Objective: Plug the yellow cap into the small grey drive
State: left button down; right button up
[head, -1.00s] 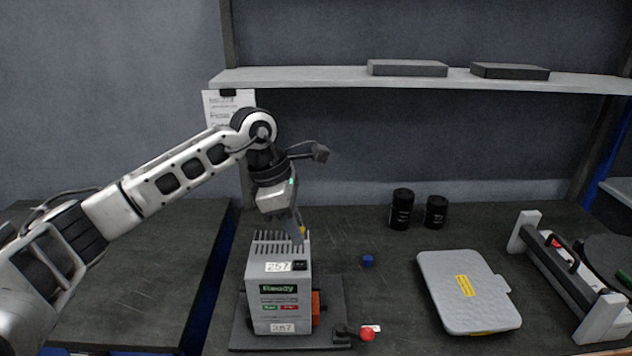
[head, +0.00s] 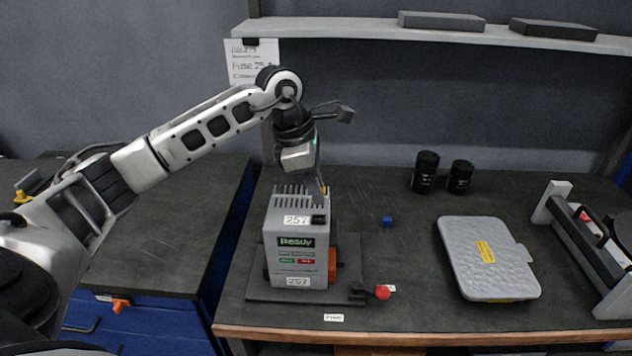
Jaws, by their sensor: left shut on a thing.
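The small grey drive (head: 284,244) stands upright on a dark base plate on the bench, with a green "Ready" panel and "257" labels on its front. My left gripper (head: 322,192) points down at the drive's top right edge, near the dark socket beside the upper label. It is shut on the yellow cap (head: 326,189), of which only a small sliver shows. The fingers hide the rest, and I cannot tell whether the cap touches the drive. My right gripper is not in view.
A blue cap (head: 387,221) lies right of the drive. A grey case (head: 487,258), two black cylinders (head: 425,172) and a frame (head: 580,240) stand further right. A shelf (head: 450,36) spans above. The bench between drive and case is mostly clear.

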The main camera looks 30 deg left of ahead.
pick_arm(q)
jog(key=shift+f+b, duration=0.75)
jog(key=shift+f, duration=0.7)
dwell(0.5)
dwell(0.4)
jog(key=shift+f+b, duration=0.65)
jog(key=shift+b, duration=0.1)
dwell(0.3)
jog(key=c, duration=1.3)
grip_release()
